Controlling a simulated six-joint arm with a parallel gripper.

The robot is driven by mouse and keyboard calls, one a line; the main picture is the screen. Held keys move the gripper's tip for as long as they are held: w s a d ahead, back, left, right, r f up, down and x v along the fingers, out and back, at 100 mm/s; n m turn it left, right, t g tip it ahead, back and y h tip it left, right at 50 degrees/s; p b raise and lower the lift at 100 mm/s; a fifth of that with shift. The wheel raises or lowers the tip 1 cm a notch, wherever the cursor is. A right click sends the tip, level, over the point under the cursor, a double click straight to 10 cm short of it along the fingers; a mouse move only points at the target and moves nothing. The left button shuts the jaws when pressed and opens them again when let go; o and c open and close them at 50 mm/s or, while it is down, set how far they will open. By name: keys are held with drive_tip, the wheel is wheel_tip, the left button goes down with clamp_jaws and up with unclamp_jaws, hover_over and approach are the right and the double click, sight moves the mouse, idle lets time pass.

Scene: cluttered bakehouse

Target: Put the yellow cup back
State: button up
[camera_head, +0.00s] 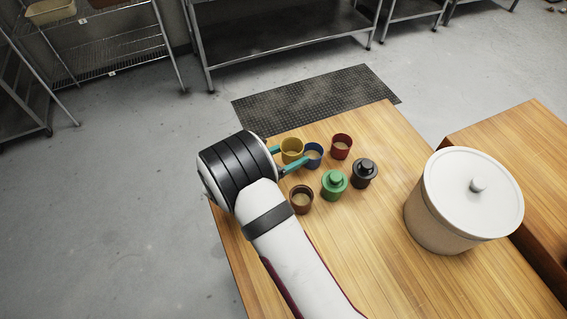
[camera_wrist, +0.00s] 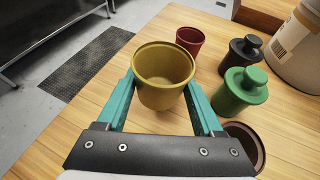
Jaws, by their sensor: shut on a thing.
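The yellow cup (camera_head: 292,149) is upright and uncovered, near the table's far left corner. It also shows large in the wrist view (camera_wrist: 163,78). My gripper (camera_head: 290,156) has its teal fingers on both sides of the cup and is shut on it; the fingers also show in the wrist view (camera_wrist: 160,95). I cannot tell whether the cup's base touches the table. A blue cup (camera_head: 314,154) stands just right of the yellow cup in the head view; in the wrist view it is hidden.
A red cup (camera_head: 342,146), a lidded green pot (camera_head: 334,185), a lidded black pot (camera_head: 364,172) and a brown cup (camera_head: 301,199) stand close by on the wooden table (camera_head: 370,240). A large white lidded bin (camera_head: 440,220) stands right. The table's left edge is near.

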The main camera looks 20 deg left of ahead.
sight(283, 165)
drive_tip(key=shift+a+f, duration=0.7)
drive_tip(key=shift+a, duration=0.3)
drive_tip(key=shift+f, duration=1.9)
drive_tip(key=shift+f, duration=0.2)
drive_tip(key=o, duration=1.4)
drive_tip(key=shift+c, duration=0.2)
